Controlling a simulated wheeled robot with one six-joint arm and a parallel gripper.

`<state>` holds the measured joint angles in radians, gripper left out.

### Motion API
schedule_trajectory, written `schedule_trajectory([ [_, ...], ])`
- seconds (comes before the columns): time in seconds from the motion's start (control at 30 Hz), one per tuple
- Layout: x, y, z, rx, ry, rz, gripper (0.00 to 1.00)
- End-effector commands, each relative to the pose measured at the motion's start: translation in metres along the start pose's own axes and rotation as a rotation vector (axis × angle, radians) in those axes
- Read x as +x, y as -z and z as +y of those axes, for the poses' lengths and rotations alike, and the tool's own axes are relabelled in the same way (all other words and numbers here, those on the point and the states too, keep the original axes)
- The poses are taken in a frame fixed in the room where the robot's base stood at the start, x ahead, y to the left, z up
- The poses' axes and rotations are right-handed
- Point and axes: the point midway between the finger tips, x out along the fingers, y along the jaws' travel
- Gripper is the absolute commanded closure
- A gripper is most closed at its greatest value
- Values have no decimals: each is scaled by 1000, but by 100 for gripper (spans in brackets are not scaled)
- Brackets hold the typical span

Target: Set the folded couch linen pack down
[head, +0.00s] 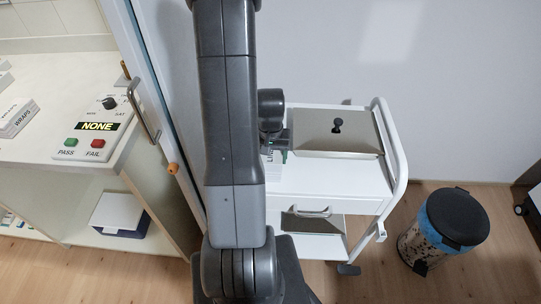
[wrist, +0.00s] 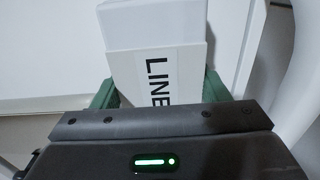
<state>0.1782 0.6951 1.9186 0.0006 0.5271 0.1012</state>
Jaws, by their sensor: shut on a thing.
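The linen pack (wrist: 150,65) is white with a label whose visible letters read "LINE"; its lower part is hidden behind my gripper's body. My gripper (wrist: 160,92) has green fingers, one on each side of the pack, and is shut on it. In the head view the pack (head: 271,162) shows only partly beside my arm, at the left part of the white trolley's top (head: 335,180). My gripper (head: 277,143) is mostly hidden there by my arm. I cannot tell whether the pack touches the trolley top.
A steel lidded box (head: 350,145) with a black knob fills the back of the trolley top. The front strip is bare. A pedal bin (head: 450,225) stands at the right. A counter with a PASS/FAIL panel (head: 85,140) is at the left.

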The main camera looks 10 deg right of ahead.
Motion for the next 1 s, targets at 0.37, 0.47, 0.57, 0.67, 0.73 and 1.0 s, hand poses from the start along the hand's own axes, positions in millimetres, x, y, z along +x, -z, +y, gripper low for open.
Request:
schedule_trajectory([
  [0.37, 3, 0, 0, 0, 0, 0, 24],
  [0.47, 3, 0, 0, 0, 0, 0, 10],
  [0.57, 3, 0, 0, 0, 0, 0, 10],
  [0.67, 3, 0, 0, 0, 0, 0, 10],
  [0.73, 2, 0, 0, 0, 0, 0, 10],
  [1.0, -23, 1, 0, 0, 0, 4, 10],
])
